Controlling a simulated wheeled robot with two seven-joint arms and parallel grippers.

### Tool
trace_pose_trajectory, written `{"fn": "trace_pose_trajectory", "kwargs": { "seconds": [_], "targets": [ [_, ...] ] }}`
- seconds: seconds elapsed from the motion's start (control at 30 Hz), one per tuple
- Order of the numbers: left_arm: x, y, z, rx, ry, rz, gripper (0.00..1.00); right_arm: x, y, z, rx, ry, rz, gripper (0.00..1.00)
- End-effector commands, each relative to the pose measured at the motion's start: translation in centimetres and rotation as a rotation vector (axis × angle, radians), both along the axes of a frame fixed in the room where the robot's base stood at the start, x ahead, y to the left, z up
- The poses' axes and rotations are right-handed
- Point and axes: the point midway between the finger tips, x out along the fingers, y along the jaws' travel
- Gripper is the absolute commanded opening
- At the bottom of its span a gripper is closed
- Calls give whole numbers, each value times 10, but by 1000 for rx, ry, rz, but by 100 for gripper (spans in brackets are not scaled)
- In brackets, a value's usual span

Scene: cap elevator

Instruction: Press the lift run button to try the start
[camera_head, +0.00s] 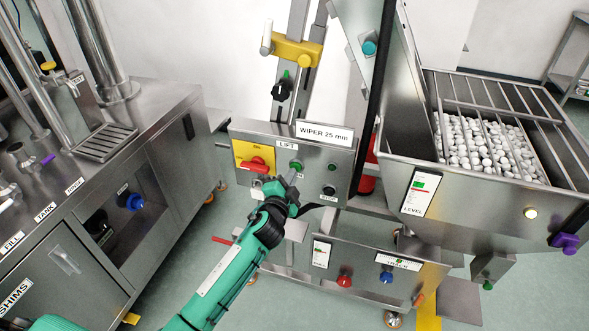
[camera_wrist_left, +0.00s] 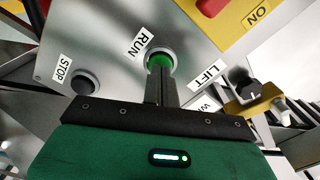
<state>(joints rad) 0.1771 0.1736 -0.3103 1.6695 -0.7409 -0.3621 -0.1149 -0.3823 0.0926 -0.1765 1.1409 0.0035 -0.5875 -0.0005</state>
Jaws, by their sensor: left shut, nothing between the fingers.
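The green lift run button (camera_head: 295,165) sits on the grey metal panel (camera_head: 327,165) under the LIFT label. It shows in the left wrist view (camera_wrist_left: 159,61) with a pale collar, beside the RUN label. My left gripper (camera_head: 291,177) is shut and empty, with its fingertips just below the button in the head view. In the left wrist view the closed fingertips (camera_wrist_left: 161,80) cover the lower edge of the button. I cannot tell whether they touch it. My right gripper is in neither view.
A dark stop button (camera_wrist_left: 85,82) is on the same panel. A red rotary switch (camera_head: 256,164) on a yellow plate is left of the run button. The hopper (camera_head: 480,198) with white caps stands right; a steel cabinet (camera_head: 175,150) stands left.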

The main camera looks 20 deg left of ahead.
Motion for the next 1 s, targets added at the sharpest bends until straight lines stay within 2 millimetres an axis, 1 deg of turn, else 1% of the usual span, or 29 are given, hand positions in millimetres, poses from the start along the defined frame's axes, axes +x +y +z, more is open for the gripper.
{"fn": "trace_pose_trajectory", "kwargs": {
  "seconds": [1.0],
  "targets": [
    [9,0,0,1,-1,0,0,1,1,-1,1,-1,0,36]
  ]
}}
